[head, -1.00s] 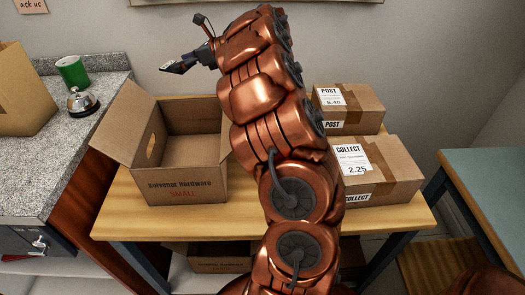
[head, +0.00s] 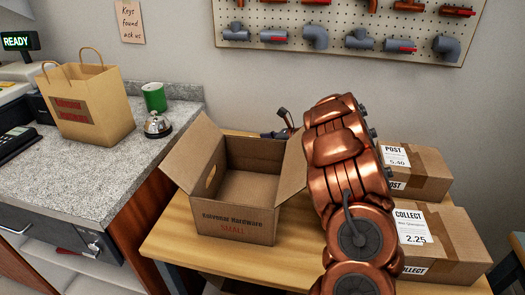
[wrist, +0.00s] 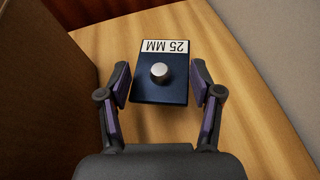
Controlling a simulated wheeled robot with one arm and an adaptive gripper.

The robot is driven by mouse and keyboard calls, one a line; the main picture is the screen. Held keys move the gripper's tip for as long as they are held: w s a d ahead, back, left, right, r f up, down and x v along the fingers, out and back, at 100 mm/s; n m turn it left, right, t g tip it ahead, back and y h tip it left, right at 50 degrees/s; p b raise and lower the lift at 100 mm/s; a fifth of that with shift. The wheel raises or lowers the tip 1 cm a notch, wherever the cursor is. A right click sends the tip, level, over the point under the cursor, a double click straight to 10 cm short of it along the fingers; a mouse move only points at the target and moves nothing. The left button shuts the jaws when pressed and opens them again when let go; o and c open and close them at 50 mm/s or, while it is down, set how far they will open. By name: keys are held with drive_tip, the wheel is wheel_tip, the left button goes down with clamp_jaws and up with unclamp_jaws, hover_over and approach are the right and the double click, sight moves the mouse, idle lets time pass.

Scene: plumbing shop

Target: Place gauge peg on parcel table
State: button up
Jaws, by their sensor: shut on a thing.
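The gauge peg (wrist: 158,92) shows in the wrist view as a dark blue block with a silver round knob and a white "25 MM" label. My gripper (wrist: 161,84) is shut on it, with a finger at each side. The parcel table (wrist: 238,70) is wooden and lies under the peg; whether the peg touches it I cannot tell. In the head view my gripper (head: 277,134) is at the table's back edge, behind the open carton, mostly hidden. The peg is not visible there. The table (head: 190,240) also shows in the head view.
Two taped parcels, Post (head: 425,165) and Collect (head: 455,235), stand at right. A counter (head: 100,178) holds a bag, bell and green cup.

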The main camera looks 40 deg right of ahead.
drive_tip(key=shift+f, duration=2.05)
drive_tip(key=shift+f, duration=0.1)
drive_tip(key=o, duration=1.7)
drive_tip(key=shift+r+p, duration=0.25)
drive_tip(key=shift+p, duration=0.15)
drive_tip(key=b+v, duration=0.1)
drive_tip(key=v, duration=0.6)
drive_tip(key=shift+s+d+f+b, duration=0.1)
drive_tip(key=shift+s+b, duration=0.15)
drive_tip(key=shift+b, duration=0.15)
